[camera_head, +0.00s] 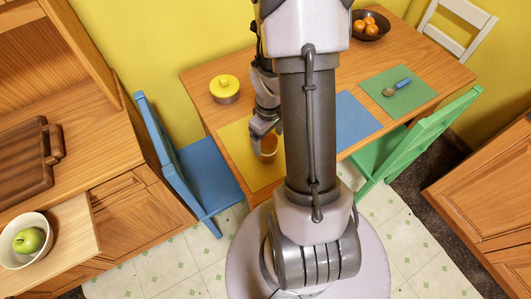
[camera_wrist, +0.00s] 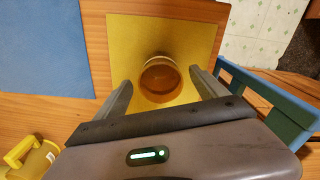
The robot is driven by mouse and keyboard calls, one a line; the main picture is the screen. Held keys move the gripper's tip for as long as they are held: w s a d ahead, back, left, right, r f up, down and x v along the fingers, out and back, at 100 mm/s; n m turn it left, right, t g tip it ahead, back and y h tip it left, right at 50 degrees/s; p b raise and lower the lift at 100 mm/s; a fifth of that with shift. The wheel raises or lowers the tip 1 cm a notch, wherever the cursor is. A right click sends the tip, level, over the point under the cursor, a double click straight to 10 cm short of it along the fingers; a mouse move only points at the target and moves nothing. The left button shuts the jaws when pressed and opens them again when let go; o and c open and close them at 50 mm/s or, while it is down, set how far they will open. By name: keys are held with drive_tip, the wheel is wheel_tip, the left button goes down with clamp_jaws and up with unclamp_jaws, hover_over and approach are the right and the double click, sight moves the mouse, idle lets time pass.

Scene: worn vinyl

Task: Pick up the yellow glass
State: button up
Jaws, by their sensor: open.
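The yellow glass (camera_wrist: 160,80) is an amber, see-through cup on a yellow placemat (camera_wrist: 200,32) on the wooden table. In the wrist view it stands ahead of and between the two open fingers of my gripper (camera_wrist: 159,92), with space on both sides. In the head view the glass (camera_head: 268,147) shows just below my gripper (camera_head: 263,130), partly hidden by it and my arm. I cannot tell the exact height of the fingers relative to the glass.
A blue chair (camera_head: 190,170) is at the left edge and a green chair (camera_head: 400,145) at the front. A blue placemat (camera_head: 353,118) and a fruit bowl (camera_head: 371,27) lie farther right.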

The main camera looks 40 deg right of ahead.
sight(267, 147)
drive_tip(key=f+b, duration=0.1)
drive_tip(key=f, duration=0.1)
drive_tip(key=f+b, duration=0.1)
drive_tip(key=f, duration=0.1)
drive_tip(key=f+b, duration=0.1)
drive_tip(key=f, duration=0.1)
drive_tip(key=shift+w+f, duration=0.1)
drive_tip(key=shift+w, duration=0.25)
drive_tip(key=shift+r, duration=0.2)
drive_tip(key=c, duration=1.8)
